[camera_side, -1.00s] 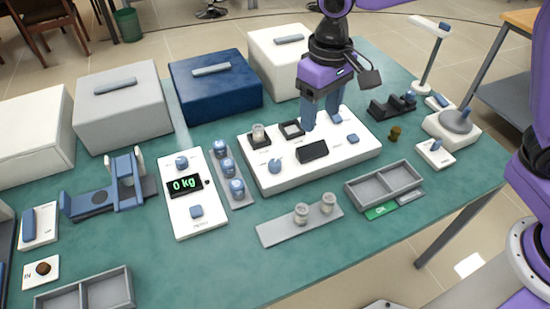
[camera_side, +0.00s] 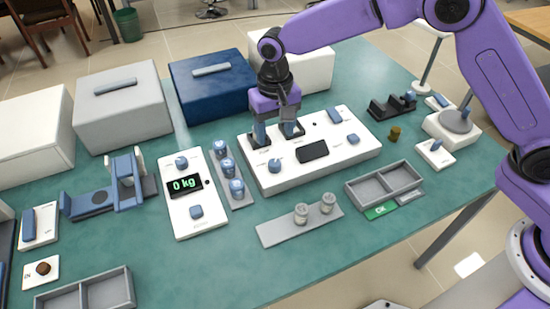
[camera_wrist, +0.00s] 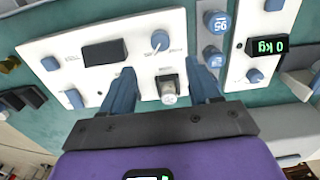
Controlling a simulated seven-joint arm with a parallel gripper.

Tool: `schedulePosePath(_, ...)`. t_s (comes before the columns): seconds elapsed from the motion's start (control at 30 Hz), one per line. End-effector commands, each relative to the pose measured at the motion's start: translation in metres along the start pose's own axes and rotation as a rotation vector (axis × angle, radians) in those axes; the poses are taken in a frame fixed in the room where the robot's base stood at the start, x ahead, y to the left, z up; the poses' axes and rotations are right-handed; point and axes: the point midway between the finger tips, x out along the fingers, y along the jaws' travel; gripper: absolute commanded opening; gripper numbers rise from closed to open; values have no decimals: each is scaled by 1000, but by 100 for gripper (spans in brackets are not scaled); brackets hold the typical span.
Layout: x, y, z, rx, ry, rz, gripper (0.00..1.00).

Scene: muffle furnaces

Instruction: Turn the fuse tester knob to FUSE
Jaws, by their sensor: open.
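The fuse tester (camera_side: 335,163) is a white panel with a dark blank screen (camera_side: 313,151) and blue controls. Its round blue knob (camera_side: 275,166) stands near the front left corner, and it shows in the wrist view (camera_wrist: 160,40) with a white pointer line. My gripper (camera_side: 276,135) is over the back left of the panel, behind the knob. Its blue fingers are open, and in the wrist view they stand on either side of a small pale cylinder (camera_wrist: 168,91) in a dark socket. No grip on the cylinder shows. The lettering around the knob is too small to read.
A scale reading 0 kg (camera_side: 197,222) and a rack of blue weights (camera_side: 240,203) are left of the tester. A grey tray (camera_side: 384,190) and a plate with two jars (camera_side: 285,230) lie in front. Box furnaces, including a blue one (camera_side: 214,87), stand behind.

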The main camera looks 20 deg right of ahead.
Motion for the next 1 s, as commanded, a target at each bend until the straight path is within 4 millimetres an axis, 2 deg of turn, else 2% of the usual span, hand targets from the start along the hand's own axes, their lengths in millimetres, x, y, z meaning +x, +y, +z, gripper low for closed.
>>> schedulePosePath(0.03, 11, 0, 1, -1, -3, 3, 61)
schedulePosePath(0.3, 61, 1, 1, -1, -3, 3, 61)
schedulePosePath(0.5, 88, 0, 0, -2, 0, 0, 61)
schedulePosePath(0.7, 100, 0, 0, -1, 1, -1, 61)
schedulePosePath(0.97, 101, 0, 0, -1, 1, -1, 61)
schedulePosePath(1.0, 101, 0, 0, -1, 1, -1, 58)
